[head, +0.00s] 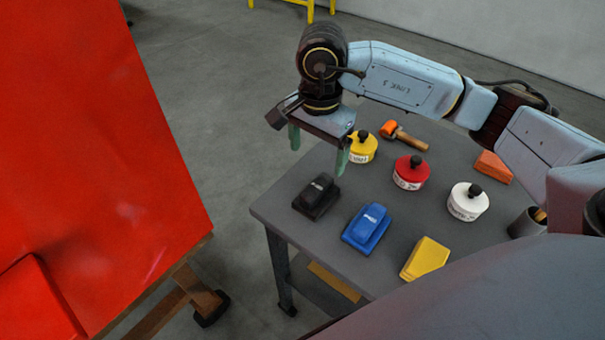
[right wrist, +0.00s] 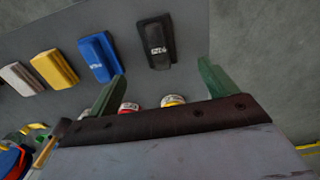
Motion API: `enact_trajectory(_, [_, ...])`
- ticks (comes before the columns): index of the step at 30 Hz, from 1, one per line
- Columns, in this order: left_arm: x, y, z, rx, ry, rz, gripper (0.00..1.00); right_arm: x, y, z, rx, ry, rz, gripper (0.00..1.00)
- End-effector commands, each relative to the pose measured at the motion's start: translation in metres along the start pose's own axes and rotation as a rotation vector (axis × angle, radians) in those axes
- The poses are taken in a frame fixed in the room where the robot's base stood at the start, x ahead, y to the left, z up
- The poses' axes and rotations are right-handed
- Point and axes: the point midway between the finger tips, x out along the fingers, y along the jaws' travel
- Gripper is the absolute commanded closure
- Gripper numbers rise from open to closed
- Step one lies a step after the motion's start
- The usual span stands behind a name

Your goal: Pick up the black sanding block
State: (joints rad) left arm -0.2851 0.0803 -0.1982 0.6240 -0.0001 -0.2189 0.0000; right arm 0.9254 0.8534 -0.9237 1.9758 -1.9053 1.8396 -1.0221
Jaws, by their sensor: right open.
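The black sanding block (head: 316,196) lies on the left end of the grey table, near its edge. My right gripper (head: 317,155) is open and empty, with green fingers pointing down, above and a little behind the black block. In the right wrist view the black block (right wrist: 157,42) lies ahead of the gap between the open fingers (right wrist: 160,82), apart from them. My left gripper is not in view.
A blue sanding block (head: 367,229) is right of the black one, and a yellow block (head: 425,259) further right. Yellow, red (head: 411,172) and white (head: 467,202) round containers stand behind. A large red panel (head: 90,150) fills the left.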

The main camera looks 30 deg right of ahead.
Motion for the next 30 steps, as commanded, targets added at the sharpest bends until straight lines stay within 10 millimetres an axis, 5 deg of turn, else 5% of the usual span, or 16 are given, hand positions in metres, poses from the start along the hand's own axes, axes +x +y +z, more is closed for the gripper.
enact_trajectory(9, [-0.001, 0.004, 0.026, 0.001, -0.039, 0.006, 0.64, 0.059, 0.001, 0.000, 0.001, -0.001, 0.005, 0.15])
enact_trajectory(30, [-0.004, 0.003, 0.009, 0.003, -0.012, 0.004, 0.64, 0.128, -0.001, -0.005, 0.000, -0.001, 0.001, 0.15])
